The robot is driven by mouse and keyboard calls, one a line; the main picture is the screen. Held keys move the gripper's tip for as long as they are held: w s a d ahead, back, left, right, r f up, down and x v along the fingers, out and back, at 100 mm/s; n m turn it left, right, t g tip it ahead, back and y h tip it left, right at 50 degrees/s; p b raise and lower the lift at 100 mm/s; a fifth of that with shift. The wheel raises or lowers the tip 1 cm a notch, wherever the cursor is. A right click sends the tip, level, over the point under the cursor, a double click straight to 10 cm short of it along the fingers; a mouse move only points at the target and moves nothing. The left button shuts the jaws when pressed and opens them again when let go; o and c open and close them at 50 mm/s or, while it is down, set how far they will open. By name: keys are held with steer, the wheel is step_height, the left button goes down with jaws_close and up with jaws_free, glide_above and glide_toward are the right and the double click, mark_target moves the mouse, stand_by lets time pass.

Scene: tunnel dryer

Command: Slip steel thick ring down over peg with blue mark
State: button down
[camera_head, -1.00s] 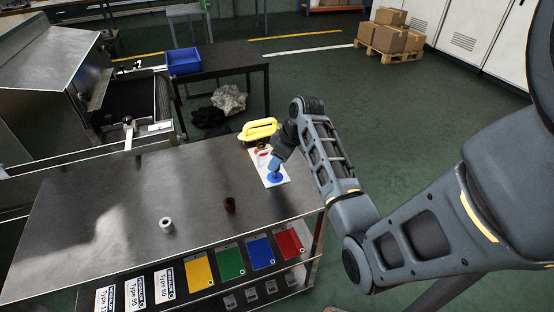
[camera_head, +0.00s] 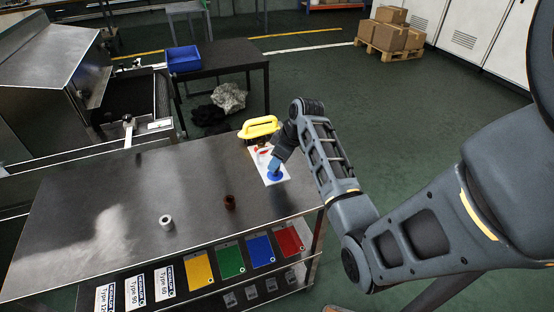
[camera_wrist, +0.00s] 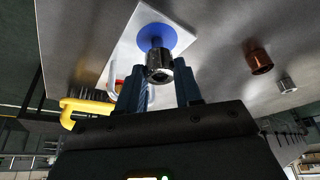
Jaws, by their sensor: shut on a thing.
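The steel thick ring (camera_wrist: 159,66) is between the two blue fingers of my gripper (camera_wrist: 159,92) in the wrist view, and the gripper is shut on it. The round blue mark (camera_wrist: 157,37) lies on a white board (camera_wrist: 184,14) just beyond the ring. A short dark stem, seemingly the peg, shows between the mark and the ring. I cannot tell whether the ring is around the peg or in front of it. In the head view my gripper (camera_head: 276,166) is low over the blue mark (camera_head: 275,177), and the ring is hidden there.
A yellow-handled tool (camera_head: 258,127) stands behind the white board (camera_head: 271,181). A brown ring (camera_head: 229,202) and a pale grey ring (camera_head: 166,222) stand on the steel table (camera_head: 110,210) to the left. Coloured cards line the shelf below the front edge.

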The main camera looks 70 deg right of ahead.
steer(key=shift+f+b, duration=0.65)
steer(key=shift+f, duration=0.7)
steer(key=c, duration=0.7)
jaws_free()
steer(key=shift+r, duration=0.15)
steer(key=v, duration=0.7)
steer(key=shift+s+r, duration=0.15)
steer(key=shift+r, duration=0.15)
